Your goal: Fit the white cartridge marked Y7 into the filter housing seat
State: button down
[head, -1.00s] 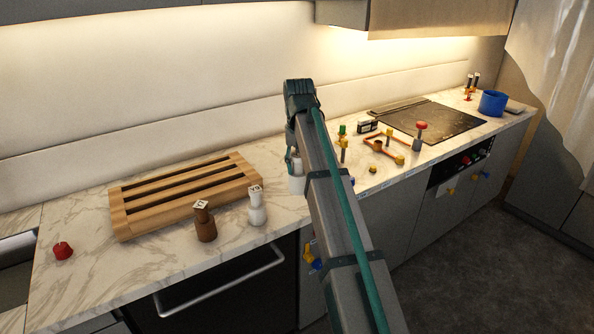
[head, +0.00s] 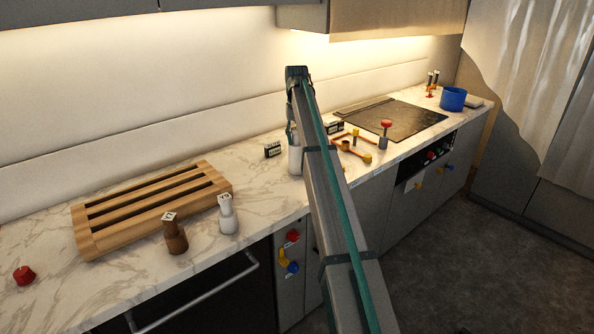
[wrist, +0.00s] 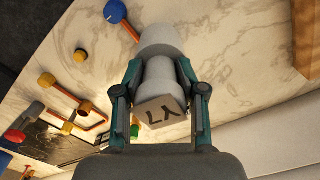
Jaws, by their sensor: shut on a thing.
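My gripper (wrist: 160,82) is shut around the narrow neck of a white cartridge (wrist: 160,38), whose tag block reads Y7 in the wrist view. Its wide end points away from the wrist, over the marble counter. In the head view this white cartridge (head: 295,160) shows beside my arm, which hides most of the gripper. I cannot tell its height above the counter. The orange pipe assembly (head: 352,146) lies on the counter right of my arm; it also shows in the wrist view (wrist: 75,100). I cannot make out for certain which part is the filter housing seat.
A white tagged piece (head: 228,216) and a brown tagged piece (head: 176,238) stand before a wooden slatted rack (head: 85,238). A red knob (head: 24,275) is at far left. Black-and-white label blocks (head: 272,149) stand near the arm. A blue pot (head: 453,99) stands beyond the dark cooktop (head: 410,118).

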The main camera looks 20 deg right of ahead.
jog(key=w+d, duration=0.3)
jog(key=w, duration=0.6)
jog(key=shift+n, duration=0.6)
jog(key=shift+s+f+p, duration=0.15)
jog(key=shift+f+p, duration=0.6)
jog(key=shift+f, duration=1.8)
jog(key=shift+s+f+p, duration=0.15)
jog(key=shift+f+p, duration=0.55)
jog(key=shift+f, duration=1.8)
jog(key=shift+f, duration=0.15)
jog(key=c, duration=0.7)
grip_release()
jog(key=shift+o, duration=0.2)
notch_tip(320, 180, up, 12)
jog(key=b, duration=0.2)
jog(key=shift+b, duration=0.4)
